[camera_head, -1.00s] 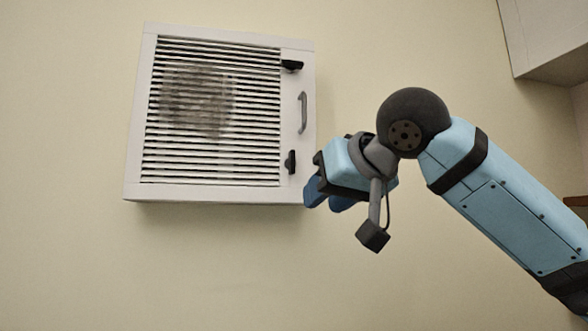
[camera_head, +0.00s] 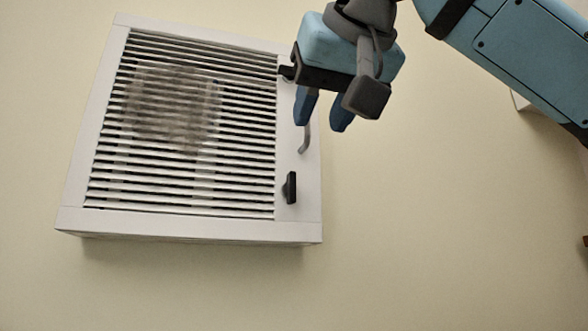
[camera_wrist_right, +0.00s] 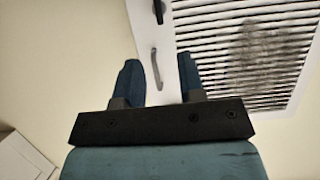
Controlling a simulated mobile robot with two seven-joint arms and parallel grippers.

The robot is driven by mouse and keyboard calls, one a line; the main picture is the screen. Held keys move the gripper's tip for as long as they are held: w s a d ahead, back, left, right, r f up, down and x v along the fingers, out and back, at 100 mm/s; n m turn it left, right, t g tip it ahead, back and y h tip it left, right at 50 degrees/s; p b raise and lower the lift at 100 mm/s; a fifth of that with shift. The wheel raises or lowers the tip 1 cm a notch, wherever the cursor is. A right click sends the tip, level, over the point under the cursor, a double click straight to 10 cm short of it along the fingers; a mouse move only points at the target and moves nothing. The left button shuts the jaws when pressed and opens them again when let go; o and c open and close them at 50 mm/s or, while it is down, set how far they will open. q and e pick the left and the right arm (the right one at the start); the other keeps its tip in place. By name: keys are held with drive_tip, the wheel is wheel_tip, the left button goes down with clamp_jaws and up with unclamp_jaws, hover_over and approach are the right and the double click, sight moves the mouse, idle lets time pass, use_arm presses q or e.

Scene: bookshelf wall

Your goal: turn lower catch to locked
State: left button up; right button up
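The lower catch (camera_head: 290,187) is a small black lever on the right edge strip of a white louvred panel (camera_head: 299,222). It stands upright, and it also shows at the top of the right wrist view (camera_wrist_right: 158,11). The upper catch (camera_head: 286,72) lies about sideways and is partly hidden by my right gripper. My right gripper (camera_head: 321,124) is open and empty, above the lower catch in the head view, with its fingers pointing down the picture near the handle. In the right wrist view its fingers (camera_wrist_right: 159,72) are spread apart. My left gripper is not in view.
A grey curved handle (camera_head: 304,140) sits between the catches, partly behind a finger; it also shows in the right wrist view (camera_wrist_right: 155,68). The louvres carry a dark smudge (camera_head: 172,108). Bare cream wall (camera_head: 430,230) lies to the right and below.

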sight(294, 176)
drive_tip(key=p+x, duration=0.1)
drive_tip(key=x, duration=1)
drive_tip(key=shift+f, duration=0.1)
clamp_jaws()
